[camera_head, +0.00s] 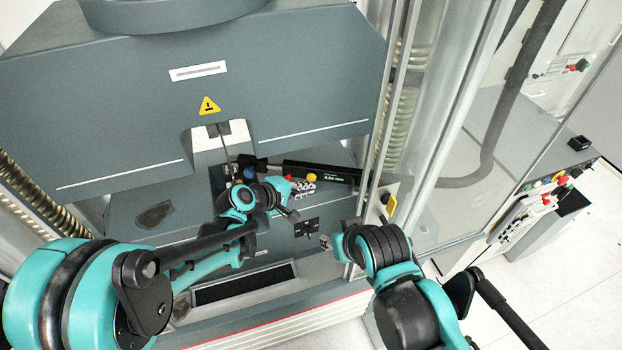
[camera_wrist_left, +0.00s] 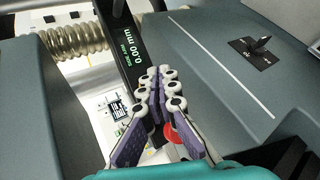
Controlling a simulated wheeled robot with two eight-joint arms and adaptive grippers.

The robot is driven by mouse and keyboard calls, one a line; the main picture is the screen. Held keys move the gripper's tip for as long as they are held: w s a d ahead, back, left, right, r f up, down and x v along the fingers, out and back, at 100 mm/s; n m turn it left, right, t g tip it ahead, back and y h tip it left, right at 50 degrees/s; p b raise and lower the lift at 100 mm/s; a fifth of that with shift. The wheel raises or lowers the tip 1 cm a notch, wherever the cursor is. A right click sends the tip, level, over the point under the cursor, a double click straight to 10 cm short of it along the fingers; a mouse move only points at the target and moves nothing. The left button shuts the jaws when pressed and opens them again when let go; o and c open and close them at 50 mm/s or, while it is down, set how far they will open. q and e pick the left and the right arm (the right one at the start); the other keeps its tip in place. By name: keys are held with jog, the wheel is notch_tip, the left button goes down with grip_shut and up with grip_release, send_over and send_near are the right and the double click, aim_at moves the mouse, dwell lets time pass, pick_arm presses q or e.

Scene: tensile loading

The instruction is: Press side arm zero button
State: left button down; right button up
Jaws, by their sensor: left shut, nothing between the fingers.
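The side arm (camera_head: 320,172) is a black bar reaching across the testing machine, and its display reads 0.00 mm in the left wrist view (camera_wrist_left: 128,45). A yellow button (camera_head: 311,178) and a red one (camera_head: 290,178) show along its front edge, with a blue one further left. My left gripper (camera_head: 303,187) is shut and empty at these buttons. In the left wrist view its fingers (camera_wrist_left: 158,75) cover part of the bar, and a red button (camera_wrist_left: 172,133) shows partly behind them. Contact cannot be told. My right gripper (camera_head: 326,241) is small and partly hidden near the frame post.
The grey crosshead (camera_head: 210,95) with a yellow warning sign stands behind. A metal post and clear guard (camera_head: 460,110) are at the right. A black plate with a lever (camera_head: 307,228) lies below the side arm. A control box (camera_head: 545,190) stands at far right.

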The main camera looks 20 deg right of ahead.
pick_arm(q)
jog(key=shift+s+a, duration=0.35)
jog(key=shift+s, duration=0.4)
jog(key=shift+s+a, duration=0.4)
jog(key=shift+s, duration=0.3)
jog(key=shift+s+a, duration=0.35)
jog(key=shift+s, duration=0.4)
jog(key=shift+b, duration=0.3)
jog(key=s+a+f+m+y+b, duration=0.2)
jog(key=s+a+f+b, duration=0.3)
jog(key=a, duration=0.5)
jog(key=s+a+f+m+t+y+b, duration=0.1)
jog(key=s+a+f+y+b, duration=0.3)
jog(key=a+f+b, duration=0.5)
jog(key=s+a+f+m+y+b, duration=0.4)
jog(key=s+a+f+b, duration=0.2)
jog(key=a+b, duration=0.5)
jog(key=shift+a+f, duration=0.7)
jog(key=shift+s+t, duration=0.1)
jog(key=shift+t, duration=0.2)
